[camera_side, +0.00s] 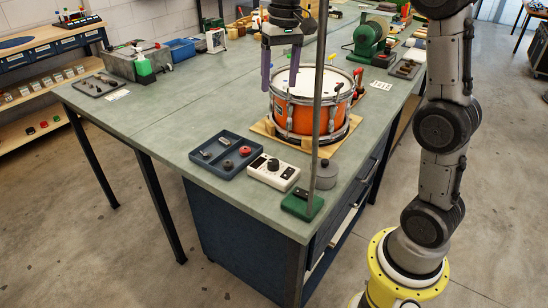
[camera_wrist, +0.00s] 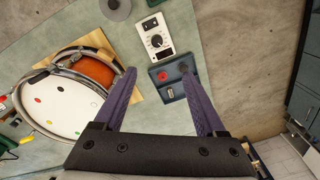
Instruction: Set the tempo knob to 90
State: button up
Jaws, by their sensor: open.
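The tempo knob (camera_side: 273,164) is a black round dial on a white box (camera_side: 262,174) near the table's front edge. In the wrist view the knob (camera_wrist: 156,41) sits on the white box (camera_wrist: 148,24) beyond my fingertips; its setting is too small to read. My gripper (camera_wrist: 157,72) has two purple fingers spread wide with nothing between them.
A blue tray (camera_side: 193,153) with small parts lies left of the white box. A green-based post (camera_side: 303,203) rises at the front corner, with a grey round weight (camera_side: 326,176) beside it. The drum stands on a wooden board (camera_side: 262,128). The table's left middle is clear.

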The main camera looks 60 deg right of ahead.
jog(key=w+d+f, duration=0.1)
jog(key=w, duration=0.1)
send_near(274, 162)
jog(key=f, duration=0.8)
jog(key=shift+w+a+f, duration=0.1)
jog(key=shift+w+f, duration=0.2)
grip_shut()
